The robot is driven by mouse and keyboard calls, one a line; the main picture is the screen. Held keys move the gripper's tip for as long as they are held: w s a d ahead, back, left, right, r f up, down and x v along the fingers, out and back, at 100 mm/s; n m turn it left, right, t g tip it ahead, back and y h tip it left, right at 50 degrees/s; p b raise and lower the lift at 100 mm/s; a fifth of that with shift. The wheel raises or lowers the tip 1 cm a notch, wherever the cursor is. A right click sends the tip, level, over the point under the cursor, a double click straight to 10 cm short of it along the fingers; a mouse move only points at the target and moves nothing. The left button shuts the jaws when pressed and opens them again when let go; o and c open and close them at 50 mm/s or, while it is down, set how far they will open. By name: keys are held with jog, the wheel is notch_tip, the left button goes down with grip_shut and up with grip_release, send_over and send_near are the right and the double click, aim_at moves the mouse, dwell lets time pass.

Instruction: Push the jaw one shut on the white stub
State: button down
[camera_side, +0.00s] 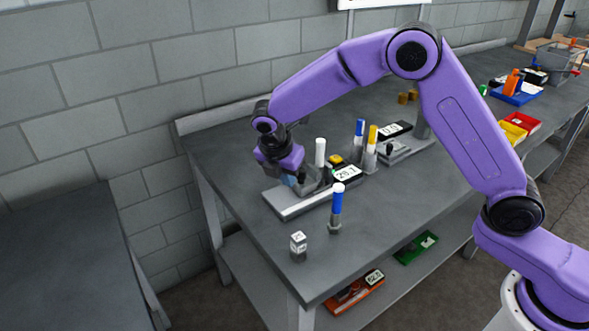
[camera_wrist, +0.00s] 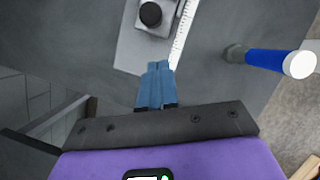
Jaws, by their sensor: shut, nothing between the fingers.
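The white stub (camera_side: 320,153) stands upright at the near fixture in the side view. The fixture's pale base plate (camera_side: 290,208) lies on the bench, and its grey jaw parts sit beside the stub, partly hidden by my gripper. My gripper (camera_side: 289,181) is over the left part of this fixture, with its blue fingers closed together and empty. In the wrist view the fingers (camera_wrist: 157,84) are shut near the end of the plate (camera_wrist: 131,48). A grey block with a black knob (camera_wrist: 150,14) and a white scale strip (camera_wrist: 183,32) lie ahead. I cannot tell whether the fingers touch anything.
A blue post with a white top (camera_side: 337,200) stands in front of the fixture, near a small marked cube (camera_side: 298,244). A display (camera_side: 347,173), blue (camera_side: 359,128) and yellow (camera_side: 372,136) posts and a second fixture (camera_side: 398,150) stand to the right. The left bench area is clear.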

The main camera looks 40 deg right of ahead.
jog(key=a+v, duration=0.1)
jog(key=v, duration=0.9)
jog(key=x, duration=1)
jog(key=shift+s+d, duration=0.15)
jog(key=d, duration=0.1)
jog(key=w, duration=0.1)
jog(key=d, duration=0.1)
jog(key=shift+w+d+f, duration=0.2)
jog(key=shift+d+f, duration=0.05)
jog(key=shift+d, duration=0.1)
jog(key=shift+w+d, duration=0.3)
jog(key=shift+d, duration=0.2)
jog(key=shift+w+d, duration=0.15)
jog(key=shift+d, duration=0.4)
